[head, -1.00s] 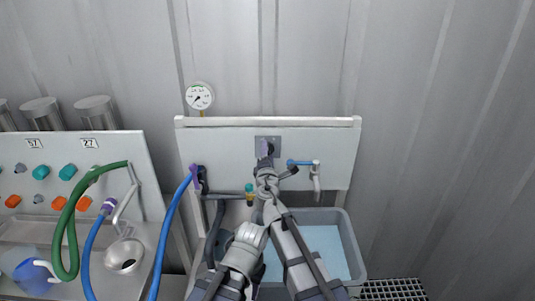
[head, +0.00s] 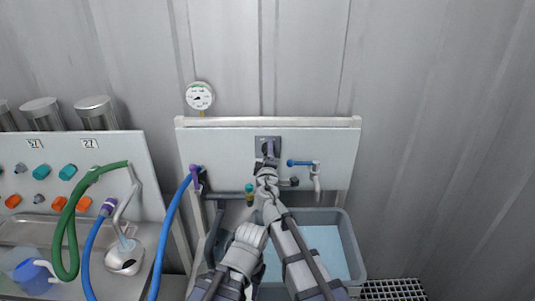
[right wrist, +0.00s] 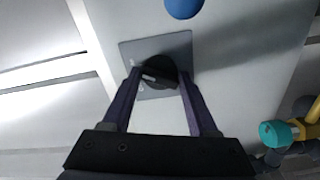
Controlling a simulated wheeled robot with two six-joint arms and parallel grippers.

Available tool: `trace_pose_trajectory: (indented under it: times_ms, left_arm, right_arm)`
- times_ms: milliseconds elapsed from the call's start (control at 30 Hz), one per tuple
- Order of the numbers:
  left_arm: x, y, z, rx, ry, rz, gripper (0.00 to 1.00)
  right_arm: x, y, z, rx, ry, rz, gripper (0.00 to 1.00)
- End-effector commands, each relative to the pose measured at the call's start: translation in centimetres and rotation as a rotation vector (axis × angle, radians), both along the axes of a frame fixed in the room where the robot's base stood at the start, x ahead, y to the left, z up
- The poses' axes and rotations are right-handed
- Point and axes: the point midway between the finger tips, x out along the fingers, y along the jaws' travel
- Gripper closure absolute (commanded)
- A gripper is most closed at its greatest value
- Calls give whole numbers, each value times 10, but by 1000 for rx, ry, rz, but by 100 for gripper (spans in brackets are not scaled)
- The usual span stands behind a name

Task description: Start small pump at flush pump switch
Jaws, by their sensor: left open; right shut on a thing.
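The flush pump switch is a dark rotary knob (right wrist: 158,72) on a square grey plate (right wrist: 179,46), which also shows on the white panel in the head view (head: 276,141). My right gripper (right wrist: 158,80) has its purple fingers on either side of the knob and is shut on it. In the head view my right gripper (head: 267,160) covers most of the knob. My left gripper (head: 250,234) is lower, in front of the panel and away from the switch. It is open, but its fingers are hard to make out.
A gauge (head: 199,96) stands above the panel. A blue-handled tap (head: 302,163) is close right of the switch, above a grey tub (head: 351,250) holding water. Blue (head: 165,238) and green (head: 72,225) hoses hang at left. Water runs from a metal spout (head: 112,222).

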Motion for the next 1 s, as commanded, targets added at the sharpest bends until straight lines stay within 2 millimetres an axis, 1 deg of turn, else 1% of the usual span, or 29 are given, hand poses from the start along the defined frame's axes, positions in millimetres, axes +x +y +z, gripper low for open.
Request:
trace_pose_trajectory:
  times_ms: [33,467,500,700,1000]
  left_arm:
    - [0,0,-1,0,0,0,50]
    - [0,0,-1,0,0,0,50]
    - [0,0,-1,0,0,0,50]
    - [0,0,-1,0,0,0,50]
    - [0,0,0,0,0,0,50]
  right_arm:
    - [-2,-1,-1,10,1,-2,96]
    - [-3,-1,-2,17,2,0,96]
    - [-3,-1,-2,17,2,0,36]
    - [-2,0,-1,14,1,0,13]
    - [-2,0,0,12,1,0,13]
